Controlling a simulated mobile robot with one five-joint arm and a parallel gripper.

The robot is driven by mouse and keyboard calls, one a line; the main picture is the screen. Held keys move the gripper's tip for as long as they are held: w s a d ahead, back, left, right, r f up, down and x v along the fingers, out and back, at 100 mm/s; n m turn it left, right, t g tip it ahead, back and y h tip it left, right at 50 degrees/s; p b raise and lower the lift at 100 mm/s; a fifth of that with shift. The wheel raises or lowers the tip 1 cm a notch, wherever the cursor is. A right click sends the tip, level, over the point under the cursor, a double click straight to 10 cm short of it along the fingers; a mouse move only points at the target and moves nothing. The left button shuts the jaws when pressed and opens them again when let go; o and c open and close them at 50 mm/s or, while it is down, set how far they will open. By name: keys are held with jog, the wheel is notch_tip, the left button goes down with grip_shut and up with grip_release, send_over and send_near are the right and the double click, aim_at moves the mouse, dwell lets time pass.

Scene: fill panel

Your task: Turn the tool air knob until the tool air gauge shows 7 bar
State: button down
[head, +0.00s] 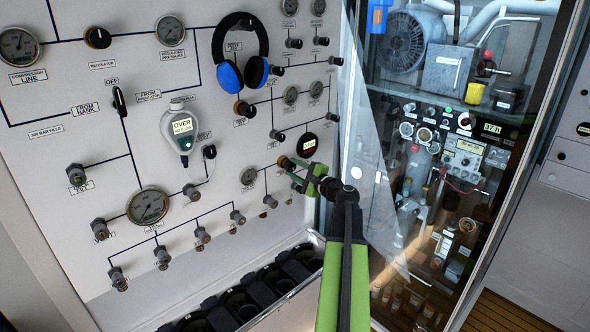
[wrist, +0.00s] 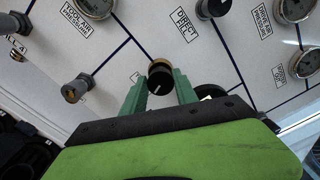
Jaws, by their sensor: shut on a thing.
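The tool air knob (wrist: 160,80) is black with a white mark and a brass-coloured collar. In the wrist view it sits between the two green fingers of my gripper (wrist: 159,90), which are shut on it. In the head view my gripper (head: 292,170) reaches the panel at the brass-coloured knob (head: 283,162), which it partly hides. The tool air gauge (head: 249,176) is the small round dial just left of the knob. In the wrist view the gauge (wrist: 95,5) is cut off at the top edge beside its "TOOL AIR PRESSURE" label. Its reading is too small to tell.
A round black digital display (head: 306,143) sits just above my gripper. Several valve fittings (head: 238,216) lie to the lower left. Blue headphones (head: 240,62) and a handheld meter (head: 181,128) hang on the panel. A clear door (head: 380,170) stands to the right.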

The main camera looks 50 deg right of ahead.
dwell(0.4)
jog(key=c, duration=1)
grip_release()
jog(key=shift+o, duration=0.2)
jog(key=shift+s, duration=0.1)
jog(key=s+a, duration=0.1)
jog(key=s, duration=1.6)
jog(key=shift+s+a, duration=0.15)
